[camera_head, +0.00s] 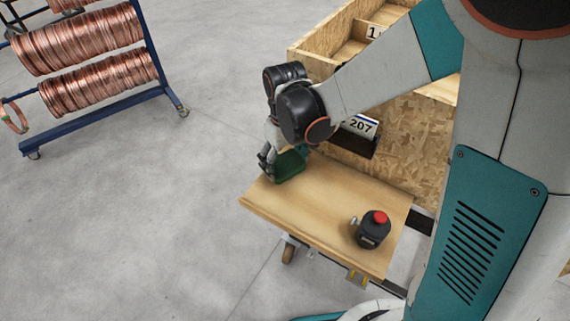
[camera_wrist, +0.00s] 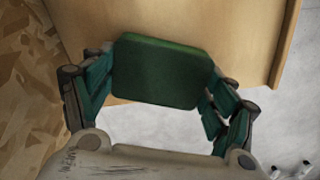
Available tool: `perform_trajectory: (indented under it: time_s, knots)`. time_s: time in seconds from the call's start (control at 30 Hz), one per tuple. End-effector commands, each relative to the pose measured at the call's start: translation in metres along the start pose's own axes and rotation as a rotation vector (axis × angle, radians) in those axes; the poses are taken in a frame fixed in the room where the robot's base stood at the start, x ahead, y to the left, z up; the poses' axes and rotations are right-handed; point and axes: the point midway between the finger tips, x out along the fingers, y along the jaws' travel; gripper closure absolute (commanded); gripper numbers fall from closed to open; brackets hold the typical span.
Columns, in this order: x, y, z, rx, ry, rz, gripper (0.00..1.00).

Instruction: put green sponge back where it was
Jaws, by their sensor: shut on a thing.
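The green sponge (camera_head: 289,166) is at the far left part of the wooden table top (camera_head: 320,207) in the head view. My gripper (camera_head: 274,163) is at the sponge, with my wrist above it. In the wrist view the sponge (camera_wrist: 162,72) fills the space between the two fingers of my gripper (camera_wrist: 160,80), which are shut on its left and right sides. The table top (camera_wrist: 235,25) lies behind it in that view. I cannot tell whether the sponge touches the table or is held just above it.
A black device with a red button (camera_head: 373,229) stands on the table's near right part. A wooden crate (camera_head: 412,140) with a 207 label (camera_head: 361,126) borders the table's far side. A blue rack of copper coils (camera_head: 95,75) stands at upper left. The table's middle is bare.

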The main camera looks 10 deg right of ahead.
Motion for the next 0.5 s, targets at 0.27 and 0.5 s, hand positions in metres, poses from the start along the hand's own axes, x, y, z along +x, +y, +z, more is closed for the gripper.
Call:
perform_trajectory:
  time_s: [0.27,0.5]
  knots:
    - [0.0004,0.0,0.0001,0.0,0.0,0.0,0.44]
    - [0.0016,0.0,0.0,0.0,0.0,0.0,0.02]
